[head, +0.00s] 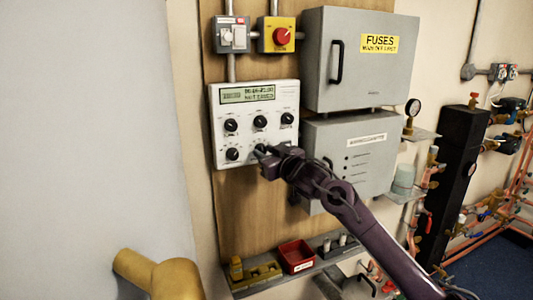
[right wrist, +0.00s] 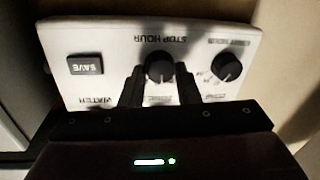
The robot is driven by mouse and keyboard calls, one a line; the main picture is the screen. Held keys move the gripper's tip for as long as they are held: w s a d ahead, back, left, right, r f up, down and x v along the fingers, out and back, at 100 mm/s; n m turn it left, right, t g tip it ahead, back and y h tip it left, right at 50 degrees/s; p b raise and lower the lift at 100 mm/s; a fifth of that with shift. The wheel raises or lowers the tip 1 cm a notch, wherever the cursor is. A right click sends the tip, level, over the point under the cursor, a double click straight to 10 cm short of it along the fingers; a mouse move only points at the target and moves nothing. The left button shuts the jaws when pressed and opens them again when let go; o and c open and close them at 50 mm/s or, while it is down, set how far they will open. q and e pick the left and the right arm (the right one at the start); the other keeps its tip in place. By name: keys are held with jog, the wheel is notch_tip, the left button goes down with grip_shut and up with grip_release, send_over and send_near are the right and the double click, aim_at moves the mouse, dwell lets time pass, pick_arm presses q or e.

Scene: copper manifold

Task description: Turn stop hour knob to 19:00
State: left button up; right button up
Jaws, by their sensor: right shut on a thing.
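The white control panel (head: 286,103) hangs on a wooden board, with a green display (head: 247,94) whose text is too small to read. The stop hour knob (right wrist: 159,66) is black and round, under the upside-down label STOP HOUR in the right wrist view. My right gripper (right wrist: 159,76) is shut on this knob, one finger on each side. In the head view my right gripper (head: 264,154) reaches the panel's lower row and largely hides the knob. The knob's pointer and its hour scale cannot be read. My left gripper is not in view.
Another knob (right wrist: 226,67) and the SAVE button (right wrist: 85,65) flank the stop hour knob. A grey fuse box (head: 350,75) and a second grey box (head: 375,150) stand right of the panel. A red bin (head: 297,257) sits on the shelf below.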

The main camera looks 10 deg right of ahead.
jog(key=shift+r+n, duration=0.1)
jog(key=shift+n, duration=1.1)
jog(key=n, duration=0.2)
jog(key=shift+a+n+g+h, duration=0.1)
jog(key=shift+n+g+h, duration=0.2)
jog(key=n, duration=0.5)
jog(key=shift+a+h, duration=0.1)
jog(key=shift+h, duration=0.2)
jog(key=o, duration=1)
jog(key=shift+s, duration=0.1)
